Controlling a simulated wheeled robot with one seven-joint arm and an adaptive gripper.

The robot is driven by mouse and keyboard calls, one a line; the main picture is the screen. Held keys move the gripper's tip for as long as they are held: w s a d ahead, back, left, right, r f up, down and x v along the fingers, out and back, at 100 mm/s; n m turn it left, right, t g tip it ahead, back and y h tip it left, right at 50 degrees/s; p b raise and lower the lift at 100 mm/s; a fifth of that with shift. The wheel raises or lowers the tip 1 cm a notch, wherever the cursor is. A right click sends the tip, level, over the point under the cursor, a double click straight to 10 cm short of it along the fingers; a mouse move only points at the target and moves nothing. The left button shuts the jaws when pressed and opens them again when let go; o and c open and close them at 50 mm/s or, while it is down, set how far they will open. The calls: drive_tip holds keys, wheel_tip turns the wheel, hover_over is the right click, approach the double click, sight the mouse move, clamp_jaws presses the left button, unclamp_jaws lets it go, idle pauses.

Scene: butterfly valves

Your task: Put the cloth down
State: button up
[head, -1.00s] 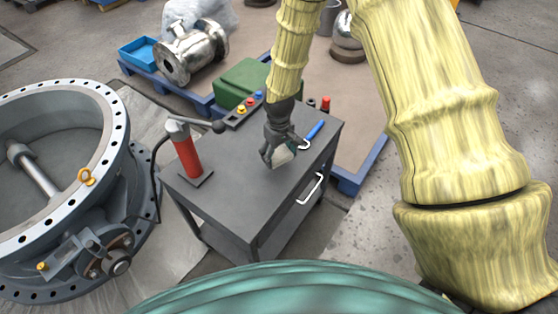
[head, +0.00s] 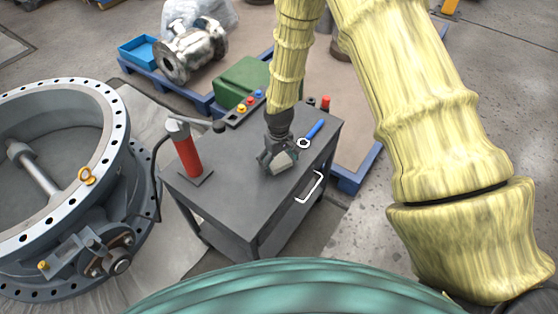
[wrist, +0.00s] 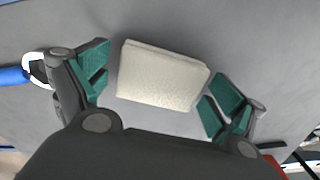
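The cloth (head: 282,162) is a folded, off-white pad. It appears to lie on the dark grey top of the cart (head: 230,180), near its middle. In the wrist view the cloth (wrist: 162,75) sits between the green finger pads of my gripper (wrist: 160,87). The fingers are spread, with a narrow gap on the left side of the cloth; on the right the pad is very close, and I cannot tell if it touches. In the head view my gripper (head: 276,160) is low over the cart top, around the cloth, and hides part of it.
A red hand pump (head: 186,155) with a lever stands left on the cart. A blue-handled tool with a white ring (head: 313,130) lies to the right. A row of coloured knobs (head: 248,103) and a red-capped item (head: 325,103) are behind. The cart's front is clear. A large valve (head: 60,190) stands left.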

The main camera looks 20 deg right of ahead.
sight(279, 161)
drive_tip(key=shift+r, duration=0.15)
wheel_tip(279, 161, up, 12)
drive_tip(key=b, duration=0.1)
drive_tip(key=shift+b, duration=0.35)
idle(0.5)
idle(0.5)
